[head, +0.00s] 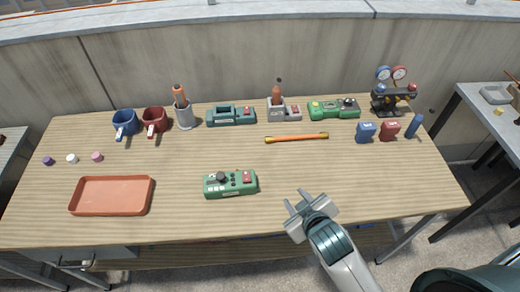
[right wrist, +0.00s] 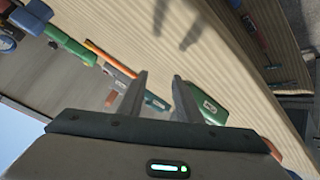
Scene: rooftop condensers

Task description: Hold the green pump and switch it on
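Several green devices stand on the table and I cannot tell for sure which is the pump. A green box (head: 231,183) with a black knob and a red switch sits near the front middle; a green device also shows beyond the fingers in the right wrist view (right wrist: 209,104). A teal-green device (head: 229,116) with a handle and a red switch stands at the back middle. A green and yellow device (head: 325,108) with a black knob stands at the back right. My right gripper (head: 297,201) is open and empty, right of the front box and apart from it. My left gripper is not in view.
An orange rod (head: 297,138) lies mid-table. A red tray (head: 111,210) lies at front left. Blue mug (head: 124,122), red mug (head: 155,120), a cup with an orange-handled tool (head: 184,117), and a gauge set (head: 394,98) stand behind. The table between tray and front box is clear.

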